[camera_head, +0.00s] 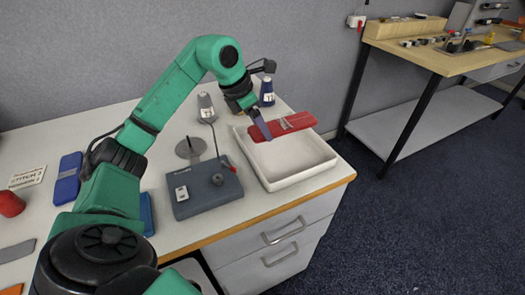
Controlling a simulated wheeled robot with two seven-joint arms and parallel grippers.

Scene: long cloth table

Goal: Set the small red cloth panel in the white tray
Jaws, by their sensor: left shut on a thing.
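The small red cloth panel (295,123) is a flat red strip with a pale label. My left gripper (263,129) is shut on its left end. The panel lies level over the back part of the white tray (307,177), and its far edge overlaps the tray's back rim in the picture. I cannot tell whether it touches the tray. The tray is shallow and square, and the inside that shows is bare. My right gripper is not in view.
A grey-blue device (205,190) stands left of the tray, close to it. Thread cones (267,92) (206,107) stand behind. A blue folded cloth (68,178) and a red roll (10,204) lie at the left. The tray sits near the table's right corner.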

